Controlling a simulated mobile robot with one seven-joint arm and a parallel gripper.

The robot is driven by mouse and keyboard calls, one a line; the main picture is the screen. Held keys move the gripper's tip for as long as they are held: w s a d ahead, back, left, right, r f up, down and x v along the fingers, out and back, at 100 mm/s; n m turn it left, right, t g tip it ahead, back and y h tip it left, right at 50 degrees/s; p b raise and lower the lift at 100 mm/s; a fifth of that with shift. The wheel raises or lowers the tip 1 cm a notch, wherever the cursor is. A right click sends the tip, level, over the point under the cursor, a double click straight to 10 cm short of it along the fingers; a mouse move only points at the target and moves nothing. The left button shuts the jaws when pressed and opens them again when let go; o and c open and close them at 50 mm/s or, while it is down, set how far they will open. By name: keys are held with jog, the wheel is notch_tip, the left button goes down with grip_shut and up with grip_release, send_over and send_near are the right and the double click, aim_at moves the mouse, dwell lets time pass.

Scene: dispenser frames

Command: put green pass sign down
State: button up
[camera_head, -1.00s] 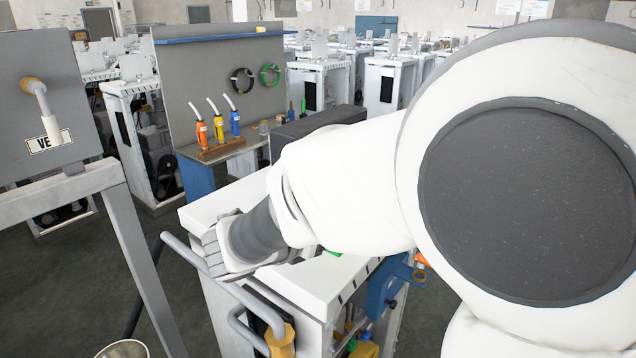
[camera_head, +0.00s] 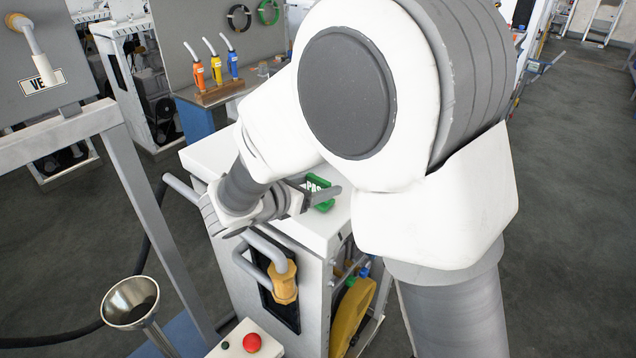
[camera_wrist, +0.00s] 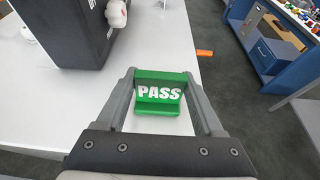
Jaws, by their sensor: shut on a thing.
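The green PASS sign (camera_wrist: 160,93) is a small green block with white lettering. In the wrist view it sits between the two fingers of my gripper (camera_wrist: 161,88), which is shut on it. Below it in that view is the white worktop (camera_wrist: 50,110); I cannot tell whether the sign touches it. In the head view the sign (camera_head: 318,193) shows at the gripper (camera_head: 322,196), over the white cabinet top, partly hidden by my arm.
A dark box (camera_wrist: 75,30) stands on the worktop. A metal funnel (camera_head: 131,302) and a red button (camera_head: 252,343) are in front of the cabinet. Orange, yellow and blue bottles (camera_head: 215,68) stand on a bench behind. A grey frame (camera_head: 150,215) is at left.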

jog(key=shift+f, duration=0.2)
jog(key=o, duration=1.4)
jog(key=shift+r, duration=0.1)
jog(key=shift+r, duration=0.1)
